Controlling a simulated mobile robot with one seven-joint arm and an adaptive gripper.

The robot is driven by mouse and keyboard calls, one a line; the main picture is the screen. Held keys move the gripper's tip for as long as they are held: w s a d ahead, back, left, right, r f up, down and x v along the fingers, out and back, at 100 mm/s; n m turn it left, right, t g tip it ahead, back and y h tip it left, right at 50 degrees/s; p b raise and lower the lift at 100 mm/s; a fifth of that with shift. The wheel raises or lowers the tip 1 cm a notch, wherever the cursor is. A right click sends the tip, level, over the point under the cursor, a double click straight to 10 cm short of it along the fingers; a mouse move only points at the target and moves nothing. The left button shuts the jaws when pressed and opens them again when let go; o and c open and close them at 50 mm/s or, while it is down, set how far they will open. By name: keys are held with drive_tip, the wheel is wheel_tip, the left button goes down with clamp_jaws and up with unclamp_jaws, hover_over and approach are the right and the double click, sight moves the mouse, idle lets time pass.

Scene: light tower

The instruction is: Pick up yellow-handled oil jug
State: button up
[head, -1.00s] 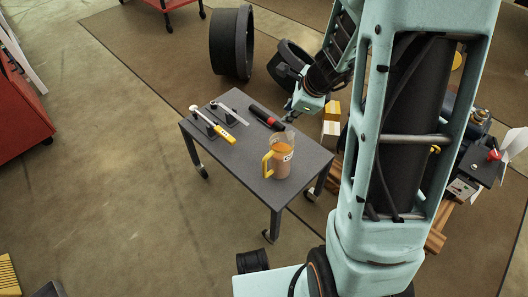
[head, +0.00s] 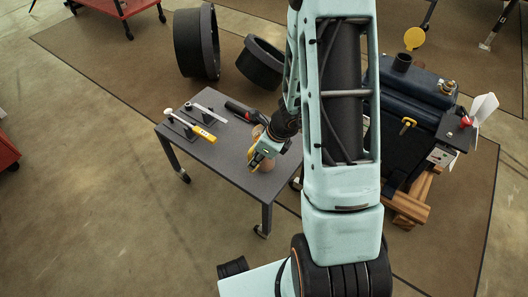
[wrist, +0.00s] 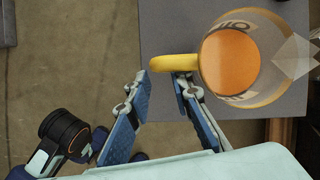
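The oil jug stands on the grey table (head: 228,170), partly hidden behind my gripper in the head view. In the wrist view the clear jug (wrist: 262,85) is at upper right, seen from above, with orange-brown oil inside. Its yellow handle (wrist: 172,63) points left, toward my fingers. My gripper (wrist: 160,80) is open, its two fingertips just below the handle in the picture, one toward each end of it. I cannot tell whether they touch it. In the head view my gripper (head: 257,160) is right at the jug.
A yellow-handled tool (head: 190,126) and a grey-bladed tool (head: 210,112) lie on the table's left part. A black-and-red tool (head: 245,112) lies near its back edge. Black rings (head: 197,45) stand behind the table. A dark blue machine (head: 415,90) stands to the right.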

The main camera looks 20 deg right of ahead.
sight(251, 171)
drive_tip(key=b+x, duration=0.2)
drive_tip(key=x, duration=0.3)
drive_tip(key=shift+w+f, duration=0.15)
clamp_jaws()
